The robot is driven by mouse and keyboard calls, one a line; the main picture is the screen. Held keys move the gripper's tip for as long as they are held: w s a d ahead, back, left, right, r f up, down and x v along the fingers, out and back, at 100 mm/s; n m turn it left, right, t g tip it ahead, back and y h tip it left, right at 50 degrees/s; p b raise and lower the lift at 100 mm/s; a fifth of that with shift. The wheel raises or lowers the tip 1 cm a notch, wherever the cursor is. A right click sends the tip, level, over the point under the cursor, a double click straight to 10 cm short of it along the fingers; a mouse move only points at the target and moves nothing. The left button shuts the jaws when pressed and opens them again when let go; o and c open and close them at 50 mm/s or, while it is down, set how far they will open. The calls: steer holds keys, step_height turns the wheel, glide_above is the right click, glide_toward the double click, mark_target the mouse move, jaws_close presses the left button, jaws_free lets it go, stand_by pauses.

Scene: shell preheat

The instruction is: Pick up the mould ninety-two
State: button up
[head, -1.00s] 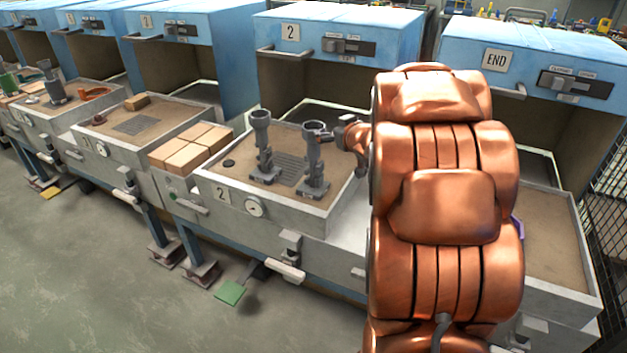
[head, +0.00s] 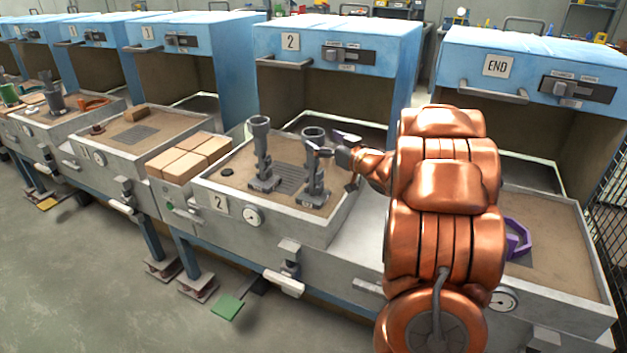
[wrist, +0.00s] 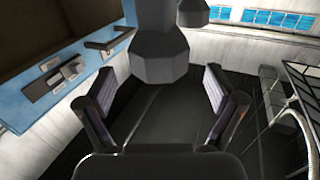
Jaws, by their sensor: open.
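Two tall dark-grey moulds with cup-shaped tops stand upright in the sand tray marked 2. The left mould (head: 262,152) stands clear of my gripper. The right mould (head: 313,175) has my gripper (head: 329,144) at its upper part, coming from the right. In the wrist view, a grey flared mould top (wrist: 158,58) lies between the two spread fingers of my gripper (wrist: 158,92), with gaps on both sides. A second grey mould top (wrist: 192,12) shows behind it. No number is readable on either mould, so I cannot tell which is ninety-two.
The tray marked 2 (head: 287,228) has a raised rim, a grate and a small dark disc (head: 227,171). Tan bricks (head: 190,157) sit on its left. A blue oven (head: 345,45) stands open behind. The END tray (head: 560,272) at right holds a purple piece (head: 517,240).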

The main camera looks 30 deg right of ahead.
steer(key=shift+w+a+f, duration=0.1)
steer(key=shift+w+a, duration=0.05)
steer(key=shift+w, duration=0.95)
steer(key=shift+w+a+f, duration=0.1)
steer(key=shift+w+a, duration=0.05)
steer(key=shift+w, duration=0.9)
jaws_close()
